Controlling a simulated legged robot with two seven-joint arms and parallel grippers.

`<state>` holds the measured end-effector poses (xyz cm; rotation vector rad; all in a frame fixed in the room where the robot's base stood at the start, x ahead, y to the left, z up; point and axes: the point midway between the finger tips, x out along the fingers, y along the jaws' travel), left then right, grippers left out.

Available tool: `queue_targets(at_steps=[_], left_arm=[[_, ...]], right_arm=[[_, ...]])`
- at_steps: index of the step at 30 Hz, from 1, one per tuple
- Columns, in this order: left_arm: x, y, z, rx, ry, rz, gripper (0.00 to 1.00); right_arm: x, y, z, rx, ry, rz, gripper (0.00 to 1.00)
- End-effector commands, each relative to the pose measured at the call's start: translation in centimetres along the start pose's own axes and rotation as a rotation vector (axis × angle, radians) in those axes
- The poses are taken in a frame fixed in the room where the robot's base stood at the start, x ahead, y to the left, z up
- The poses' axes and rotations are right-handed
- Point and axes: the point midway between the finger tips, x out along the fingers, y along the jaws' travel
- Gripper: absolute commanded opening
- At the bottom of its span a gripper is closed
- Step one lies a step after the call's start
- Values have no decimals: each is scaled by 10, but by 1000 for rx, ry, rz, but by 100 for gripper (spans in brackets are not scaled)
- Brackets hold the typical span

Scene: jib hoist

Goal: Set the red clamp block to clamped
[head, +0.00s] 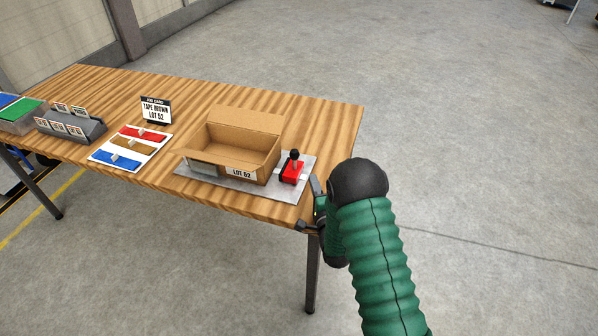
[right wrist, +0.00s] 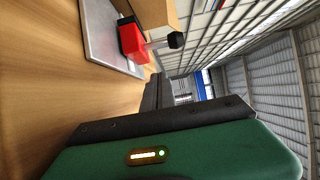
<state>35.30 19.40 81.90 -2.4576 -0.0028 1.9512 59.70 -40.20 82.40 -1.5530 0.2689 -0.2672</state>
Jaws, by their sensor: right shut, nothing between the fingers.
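The red clamp block (head: 291,174) sits on the right end of a grey metal plate (head: 302,188), just right of the cardboard box. Its lever with a black knob (head: 295,154) stands up from the block in the head view. The right wrist view also shows the red block (right wrist: 132,42) and the black knob (right wrist: 176,40) beyond the fingers. My right gripper (head: 311,207) is shut and empty at the table's front right edge, close to the block but apart from it. My left gripper is out of view.
An open cardboard box (head: 243,146) labelled LOT 52 stands on the plate. Left of it lie a white card with coloured tape strips (head: 131,147), a job card sign (head: 156,109) and a grey label holder (head: 70,124). The wooden table's (head: 335,122) right end is clear.

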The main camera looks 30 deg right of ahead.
Motion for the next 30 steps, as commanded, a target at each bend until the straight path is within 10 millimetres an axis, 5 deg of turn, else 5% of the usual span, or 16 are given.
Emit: queue_targets(at_steps=[9, 25, 30], left_arm=[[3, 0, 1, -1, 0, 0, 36], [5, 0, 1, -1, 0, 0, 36], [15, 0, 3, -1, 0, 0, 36]], right_arm=[[52, 1, 18, 3, -2, 0, 0], [61, 2, 29, 2, -1, 0, 0], [74, 4, 50, 4, -3, -2, 0]])
